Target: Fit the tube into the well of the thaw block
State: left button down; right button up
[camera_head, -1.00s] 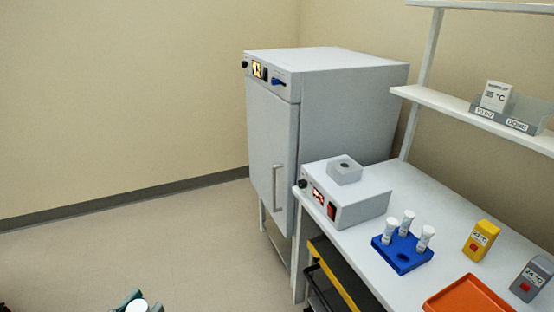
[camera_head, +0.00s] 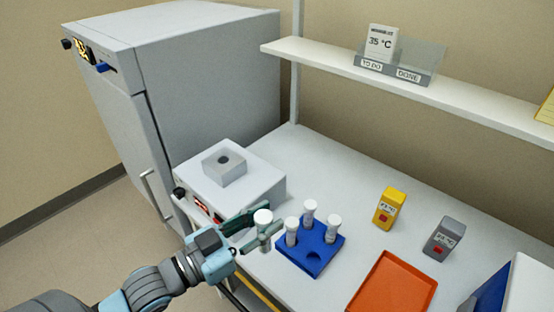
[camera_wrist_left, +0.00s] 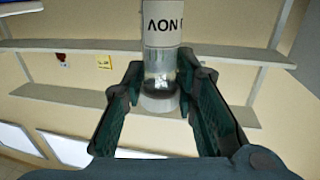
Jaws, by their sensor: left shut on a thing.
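My left gripper (camera_head: 258,229) is shut on a white-capped tube (camera_head: 263,218), held roughly upright beside the front of the grey heater unit and left of the blue rack. In the left wrist view the labelled tube (camera_wrist_left: 161,62) shows between the two green fingers (camera_wrist_left: 160,95). The thaw block (camera_head: 225,167) is a small grey block on top of the heater unit (camera_head: 250,188). Its round dark well (camera_head: 224,159) faces up and looks empty. The held tube is apart from the block. My right gripper is not in view.
A blue rack (camera_head: 298,265) holds three white-capped tubes and has an empty hole. A yellow timer (camera_head: 389,208), a grey timer (camera_head: 443,237) and an orange tray (camera_head: 394,286) stand to the right. A shelf (camera_head: 400,88) runs above the bench. A large grey cabinet (camera_head: 215,90) stands behind.

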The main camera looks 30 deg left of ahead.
pick_arm(q)
jog(key=w+a+r+n+t+y, duration=0.1)
jog(key=w+a+r+n+y, duration=0.4)
jog(key=w+a+r, duration=0.45)
jog(key=w+a+r+n+t+y, duration=0.1)
jog(key=w+a+r+n+y, duration=0.2)
jog(key=w+a+r+y, duration=0.65)
jog(key=h+b, duration=0.2)
jog(key=b, duration=0.1)
send_over(224, 166)
jog(key=w+a, duration=0.1)
jog(key=w, duration=0.1)
notch_tip(224, 166, down, 22)
jog(key=r, duration=0.1)
jog(key=shift+s+a+f+g, duration=0.2)
jog(key=shift+f+g, duration=0.1)
jog(key=shift+f, duration=0.35)
jog(key=shift+w+a, duration=0.25)
jog(key=c, duration=1.6)
grip_release()
jog(key=o, duration=0.3)
jog(key=shift+w+d, duration=0.1)
jog(key=shift+d, duration=0.05)
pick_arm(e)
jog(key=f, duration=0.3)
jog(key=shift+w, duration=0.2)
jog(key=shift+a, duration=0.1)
